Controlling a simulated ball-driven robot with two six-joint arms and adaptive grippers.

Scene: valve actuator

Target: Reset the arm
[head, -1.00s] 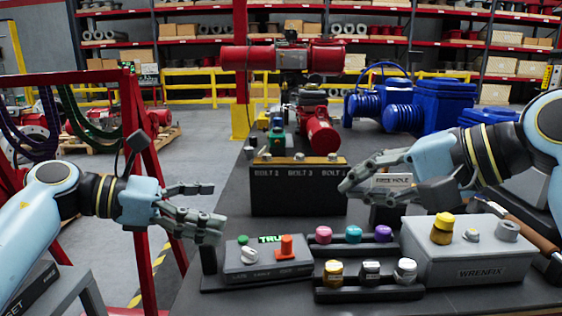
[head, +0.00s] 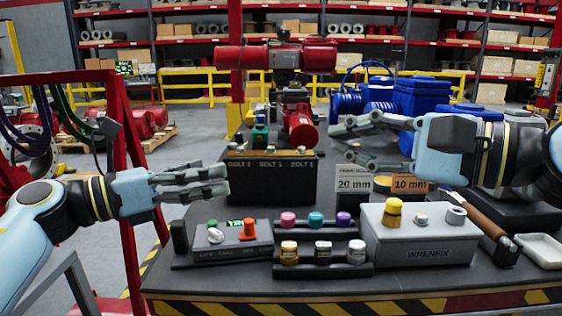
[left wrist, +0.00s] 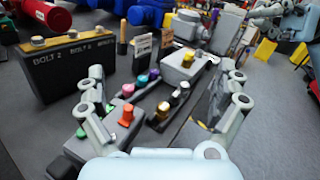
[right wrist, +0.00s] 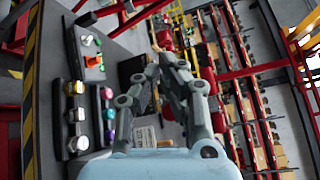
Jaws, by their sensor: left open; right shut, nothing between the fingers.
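My left gripper (head: 218,181) reaches in from the left in the head view, its fingers pointing right above the left end of the bench. It is open and empty; its spread fingers frame the control box and jars in the left wrist view (left wrist: 165,95). My right gripper (head: 345,146) is raised above the bench's right half, in front of the blue pumps, fingers pointing left. It is shut with nothing held, and its fingers show close together in the right wrist view (right wrist: 172,68). Neither gripper touches anything that I can see.
The bench (head: 400,283) bears a control box (head: 235,252) with a white knob and orange lever, colored jars (head: 315,220), the grey WRENFIX box (head: 420,245), a black bolt block (head: 270,180) and size signs (head: 355,184). A red frame (head: 130,180) stands beside my left arm.

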